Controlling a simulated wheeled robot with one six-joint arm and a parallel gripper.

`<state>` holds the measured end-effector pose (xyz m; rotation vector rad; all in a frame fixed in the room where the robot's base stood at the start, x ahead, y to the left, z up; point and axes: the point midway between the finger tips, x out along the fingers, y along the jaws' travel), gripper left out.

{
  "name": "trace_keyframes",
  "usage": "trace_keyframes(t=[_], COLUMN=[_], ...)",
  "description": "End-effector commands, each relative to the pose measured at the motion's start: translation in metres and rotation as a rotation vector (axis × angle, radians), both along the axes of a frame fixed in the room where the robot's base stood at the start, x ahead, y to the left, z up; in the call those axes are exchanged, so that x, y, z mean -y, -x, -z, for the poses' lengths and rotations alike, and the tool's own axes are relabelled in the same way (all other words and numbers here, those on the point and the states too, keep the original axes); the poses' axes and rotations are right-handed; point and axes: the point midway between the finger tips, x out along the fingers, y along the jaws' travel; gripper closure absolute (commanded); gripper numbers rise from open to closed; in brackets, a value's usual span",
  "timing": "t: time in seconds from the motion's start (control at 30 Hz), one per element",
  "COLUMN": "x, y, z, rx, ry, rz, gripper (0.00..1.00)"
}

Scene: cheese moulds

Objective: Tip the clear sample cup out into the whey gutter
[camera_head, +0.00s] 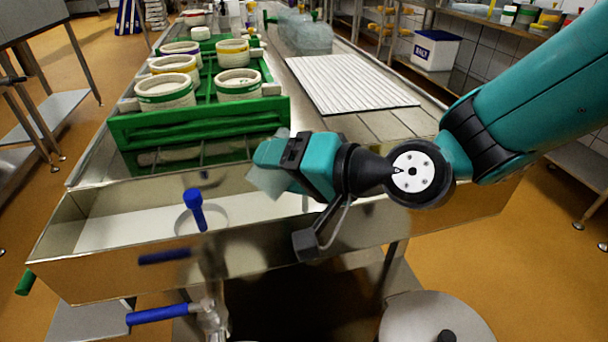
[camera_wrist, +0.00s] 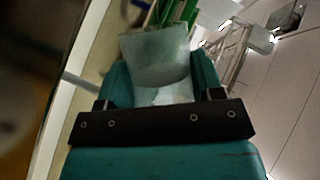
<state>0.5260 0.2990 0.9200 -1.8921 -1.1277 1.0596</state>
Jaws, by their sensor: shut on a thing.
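The clear sample cup (camera_wrist: 157,60) is between the fingers of my gripper (camera_wrist: 160,85) in the wrist view, which is shut on it. In the head view the cup (camera_head: 268,183) shows as a pale, see-through shape at the fingertips, partly hidden by my gripper (camera_head: 268,160). It looks tilted over the gutter; I cannot tell whether anything is left in it. The whey gutter (camera_head: 120,232) is the long metal trough along the front of the table. The cup is above its middle part.
A blue-handled plug (camera_head: 194,207) stands in the gutter. A green rack (camera_head: 200,125) with several white moulds (camera_head: 165,92) is behind it at left. A ribbed white mat (camera_head: 345,82) lies behind my gripper. A blue-handled valve (camera_head: 160,314) is below the gutter.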

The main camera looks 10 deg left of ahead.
Motion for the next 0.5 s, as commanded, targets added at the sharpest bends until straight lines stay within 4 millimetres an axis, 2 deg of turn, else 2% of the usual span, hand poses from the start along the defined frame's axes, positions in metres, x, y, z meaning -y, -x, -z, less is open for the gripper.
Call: trace_keyframes(t=[0.5], x=[0.0005], y=[-0.0008], z=[0.004], rx=[-0.058], ry=[-0.039], rz=[0.001], gripper=[0.9])
